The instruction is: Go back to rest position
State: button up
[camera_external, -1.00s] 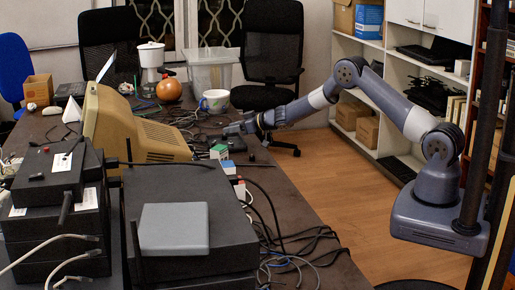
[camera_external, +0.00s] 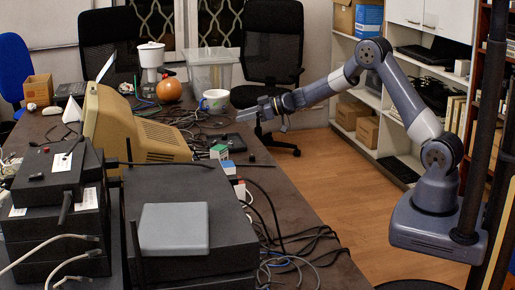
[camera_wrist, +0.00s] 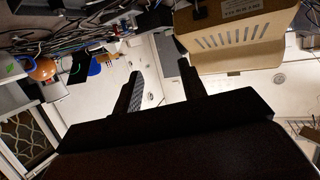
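My gripper (camera_external: 250,113) hangs in the air near the right edge of the dark table (camera_external: 290,200), at the end of my grey arm. In the outside view its tip is near the white mug (camera_external: 215,101) and the small black device (camera_external: 234,142). In the wrist view my gripper (camera_wrist: 160,72) shows two dark fingers set apart with nothing between them. The wrist picture looks turned over, with the beige monitor (camera_wrist: 235,35) at its top right and the orange ball-shaped object (camera_wrist: 43,68) at its left.
Cables (camera_external: 290,235) and small boxes (camera_external: 219,152) lie along the table. Stacked black devices (camera_external: 185,210) stand in front. A black chair (camera_external: 270,50) is behind the gripper. White shelves (camera_external: 395,105) stand behind my arm. Wooden floor (camera_external: 340,175) lies open between table and shelves.

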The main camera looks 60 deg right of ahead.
jog(key=s+a+f+n+g+y+b, duration=0.1)
jog(key=s+a+y+b, duration=0.1)
jog(key=s, duration=0.4)
jog(key=s+a+f+n+g+y+b, duration=0.1)
jog(key=s+a+n+y+b, duration=0.1)
jog(key=s, duration=0.5)
jog(key=shift+a+f+g+b, duration=0.3)
jog(key=shift+a+f+b, duration=0.15)
jog(key=shift+a, duration=0.75)
